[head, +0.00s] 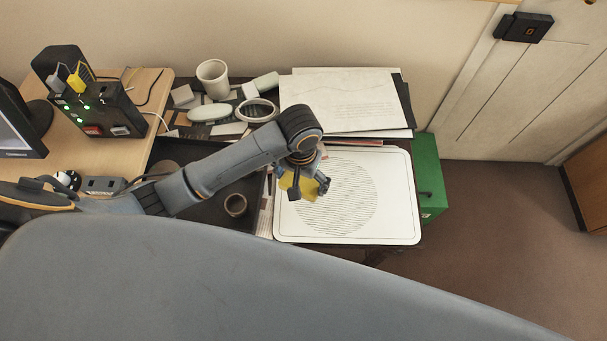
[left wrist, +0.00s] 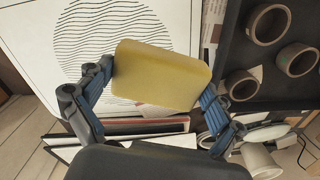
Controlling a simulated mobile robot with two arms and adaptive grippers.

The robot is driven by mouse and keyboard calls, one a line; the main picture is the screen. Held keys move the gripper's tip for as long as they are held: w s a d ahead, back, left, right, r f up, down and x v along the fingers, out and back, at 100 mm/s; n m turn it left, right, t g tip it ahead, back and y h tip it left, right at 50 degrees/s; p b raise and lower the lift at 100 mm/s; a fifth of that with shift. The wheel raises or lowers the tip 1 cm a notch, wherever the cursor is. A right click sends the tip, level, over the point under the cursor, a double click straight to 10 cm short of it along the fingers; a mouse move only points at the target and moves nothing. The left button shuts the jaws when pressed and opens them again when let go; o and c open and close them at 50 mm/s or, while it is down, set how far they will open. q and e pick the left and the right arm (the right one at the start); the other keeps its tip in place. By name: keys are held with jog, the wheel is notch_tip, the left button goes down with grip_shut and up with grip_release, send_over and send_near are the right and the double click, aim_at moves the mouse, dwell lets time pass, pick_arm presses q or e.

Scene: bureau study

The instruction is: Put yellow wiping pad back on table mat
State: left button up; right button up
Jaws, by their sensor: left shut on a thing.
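The yellow wiping pad (left wrist: 160,76) is a flat yellow block held between the two fingers of my left gripper (left wrist: 155,105) in the left wrist view. In the head view my left gripper (head: 308,188) is above the left part of the table mat, and the pad (head: 288,183) shows partly behind its fingers. The table mat (head: 395,215) is a white rounded rectangle with a circle of wavy lines. It also shows at the upper left of the left wrist view (left wrist: 185,22). The pad looks raised above the mat; the exact gap cannot be told. My right gripper is not seen.
A dark tray (head: 205,208) with cup-like rings (head: 235,205) lies left of the mat. Papers (head: 345,100), a white cup (head: 212,78) and small items stand behind. A green box (head: 430,175) is beyond the mat's right edge. Most of the mat is clear.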

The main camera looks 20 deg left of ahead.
pick_arm(q)
jog(key=w+f, duration=0.4)
jog(key=w+a+f, duration=0.1)
jog(key=f, duration=0.1)
jog(key=shift+w+f, duration=0.1)
jog(key=shift+w, duration=0.3)
jog(key=shift+w+a+f, duration=0.1)
jog(key=shift+f, duration=1.55)
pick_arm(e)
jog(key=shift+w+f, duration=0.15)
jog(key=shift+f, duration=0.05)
pick_arm(q)
jog(key=shift+f+b, duration=0.15)
jog(key=shift+b, duration=0.15)
jog(key=o, duration=0.8)
jog(key=shift+c, duration=0.2)
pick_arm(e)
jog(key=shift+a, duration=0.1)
pick_arm(q)
notch_tip(320, 180, up, 12)
jog(key=shift+r, duration=0.2)
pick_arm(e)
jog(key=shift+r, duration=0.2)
